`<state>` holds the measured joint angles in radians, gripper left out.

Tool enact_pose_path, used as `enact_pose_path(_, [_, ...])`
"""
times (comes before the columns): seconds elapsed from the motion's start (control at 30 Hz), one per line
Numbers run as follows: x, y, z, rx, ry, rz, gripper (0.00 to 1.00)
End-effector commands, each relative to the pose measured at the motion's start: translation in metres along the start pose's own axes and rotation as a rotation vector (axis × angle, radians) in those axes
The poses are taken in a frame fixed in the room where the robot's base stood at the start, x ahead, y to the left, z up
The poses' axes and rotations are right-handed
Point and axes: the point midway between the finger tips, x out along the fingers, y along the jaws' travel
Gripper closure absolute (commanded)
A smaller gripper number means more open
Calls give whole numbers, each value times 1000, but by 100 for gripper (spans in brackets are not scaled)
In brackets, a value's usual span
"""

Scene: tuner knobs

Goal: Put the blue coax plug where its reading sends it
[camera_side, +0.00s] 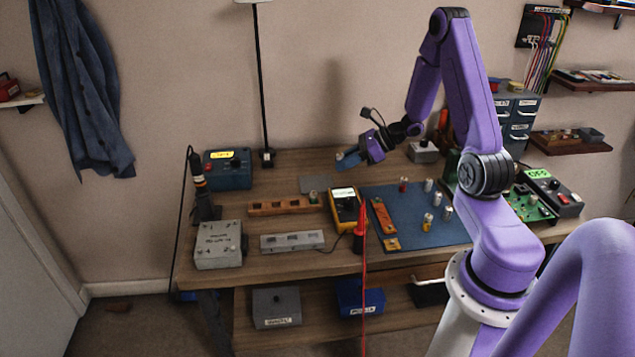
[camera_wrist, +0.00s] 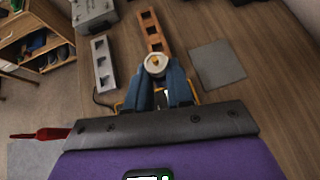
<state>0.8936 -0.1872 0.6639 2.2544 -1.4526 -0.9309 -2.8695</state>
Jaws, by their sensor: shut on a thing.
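My gripper (camera_side: 345,160) is raised above the back of the bench, pointing left and down. In the wrist view its blue-grey fingers (camera_wrist: 164,78) are shut on a round plug (camera_wrist: 155,63) with a pale metal rim and gold centre. The fingers hide its body, so I cannot make out a blue band. A yellow meter (camera_side: 345,205) with a lit display lies mid-bench; its reading is too small to tell. A brown slotted rack (camera_side: 268,208) holds one small upright piece at its right end. A grey slotted rack (camera_side: 291,242) lies in front; both racks (camera_wrist: 149,27) (camera_wrist: 102,58) show in the wrist view.
Several small plugs stand on a blue mat (camera_side: 410,232) beside an orange strip (camera_side: 382,215). A red probe (camera_side: 360,235) stands near the meter. A grey box (camera_side: 218,245) and a blue instrument (camera_side: 228,170) occupy the left. A flat grey plate (camera_side: 312,184) lies behind the meter.

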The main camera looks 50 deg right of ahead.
Motion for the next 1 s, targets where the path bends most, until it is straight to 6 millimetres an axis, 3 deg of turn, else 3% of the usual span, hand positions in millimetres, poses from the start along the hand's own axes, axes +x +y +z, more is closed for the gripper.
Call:
enact_pose_path(0.53, [62, -76, -7, -2, 0, 1, 100])
enact_pose_path(0.8, [98, -102, -30, 0, 0, 2, 100])
enact_pose_path(1.0, [108, -111, -37, 0, 0, 1, 100])
